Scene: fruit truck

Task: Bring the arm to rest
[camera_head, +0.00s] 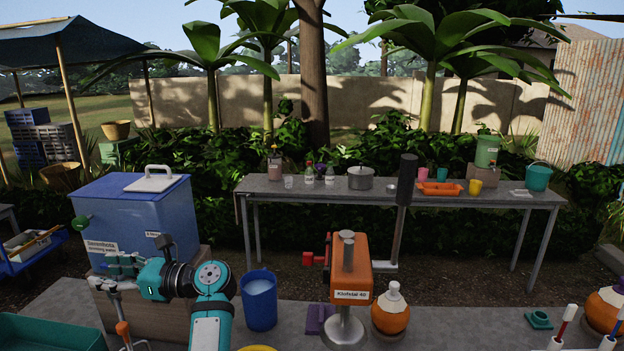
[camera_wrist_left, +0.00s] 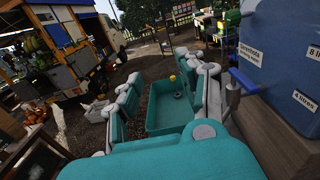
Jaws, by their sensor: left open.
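My left gripper (camera_head: 112,264) is in front of the blue water tank (camera_head: 135,215), low on its front side, with the arm coming up from below. In the left wrist view its two fingers (camera_wrist_left: 163,102) stand apart, with nothing held between them. A metal tap (camera_wrist_left: 232,98) with a blue handle is just right of the fingers in that view; I cannot tell if they touch. My right gripper is in neither view.
A teal tray (camera_head: 50,333) lies at the lower left. A blue bucket (camera_head: 259,300) stands right of my arm, near an orange machine (camera_head: 350,272). A long grey table (camera_head: 300,187) with cups and a pot stands behind. A truck (camera_wrist_left: 70,50) shows in the wrist view.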

